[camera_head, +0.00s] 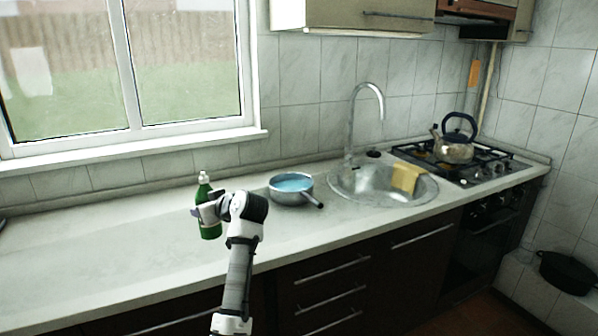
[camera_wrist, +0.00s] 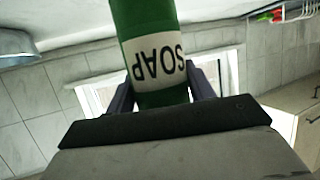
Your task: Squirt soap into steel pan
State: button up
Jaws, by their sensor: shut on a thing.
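A green soap bottle (camera_head: 209,222) with a white cap stands upright at the counter, left of the pan. My gripper (camera_head: 204,208) is shut around its body. In the wrist view the bottle (camera_wrist: 149,30) sits between the two fingers of my gripper (camera_wrist: 160,85), with its SOAP label showing upside down. Whether its base touches the counter I cannot tell. The steel pan (camera_head: 291,198) is on the counter right of my gripper, blue inside, with its dark handle pointing to the front right. A metal rim at the upper left of the wrist view (camera_wrist: 16,45) looks like the pan.
A steel sink (camera_head: 345,186) with a tall tap (camera_head: 350,125) and a yellow cloth (camera_head: 405,177) lies right of the pan. A kettle (camera_head: 455,148) stands on the hob (camera_head: 490,165).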

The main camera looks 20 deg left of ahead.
aim_at(289, 189)
jog(key=i, duration=1.3)
